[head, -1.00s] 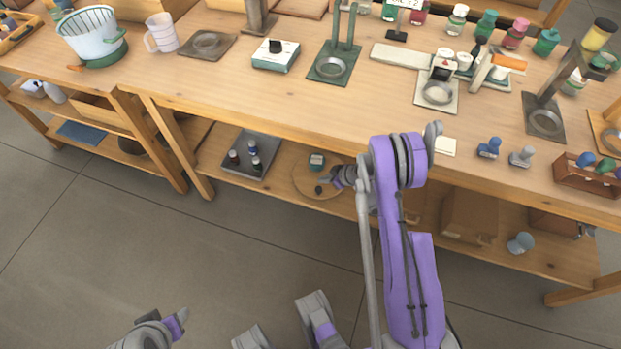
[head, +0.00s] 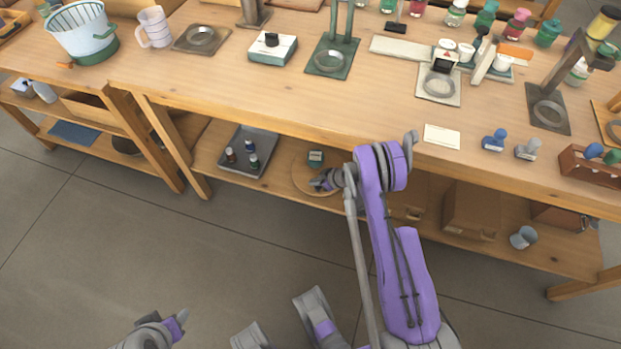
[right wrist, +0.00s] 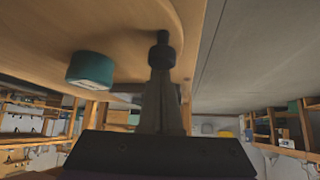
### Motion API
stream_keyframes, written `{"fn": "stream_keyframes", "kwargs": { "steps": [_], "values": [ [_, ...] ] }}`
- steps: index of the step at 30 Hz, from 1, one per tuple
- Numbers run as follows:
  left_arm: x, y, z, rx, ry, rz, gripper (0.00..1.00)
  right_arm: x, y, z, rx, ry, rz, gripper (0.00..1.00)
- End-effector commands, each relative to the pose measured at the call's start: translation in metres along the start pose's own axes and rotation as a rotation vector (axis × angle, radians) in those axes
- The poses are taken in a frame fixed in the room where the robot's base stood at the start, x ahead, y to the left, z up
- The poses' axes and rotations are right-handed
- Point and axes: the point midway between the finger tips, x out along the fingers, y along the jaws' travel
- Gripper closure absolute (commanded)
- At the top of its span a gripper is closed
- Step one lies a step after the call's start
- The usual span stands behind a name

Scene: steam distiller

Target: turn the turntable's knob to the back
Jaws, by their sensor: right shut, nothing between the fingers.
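The turntable (head: 297,183) is a round wooden disc on the lower shelf under the bench. In the head view the gripper hides most of the knob. My right gripper (head: 320,183) is shut and empty at the turntable's front right part. My left gripper (head: 181,318) is low at the bottom left, far from the shelf.
A grey tray (head: 247,150) with several small bottles stands left of the turntable. A cardboard box (head: 471,210) stands to its right on the same shelf. The bench top (head: 270,95) overhangs the shelf and is crowded with tools and jars. The floor in front is clear.

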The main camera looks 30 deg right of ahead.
Motion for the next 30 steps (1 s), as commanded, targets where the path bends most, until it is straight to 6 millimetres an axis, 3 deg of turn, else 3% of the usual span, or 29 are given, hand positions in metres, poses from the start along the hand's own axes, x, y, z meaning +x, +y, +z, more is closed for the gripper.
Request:
{"fn": "stream_keyframes", "kwargs": {
  "steps": [30],
  "values": [
    [0.007, 0.000, 0.002, 0.000, -0.002, 0.000, 0.50, -0.010, 0.006, 0.013, -0.103, -0.001, -0.091, 1.00]
  ]
}}
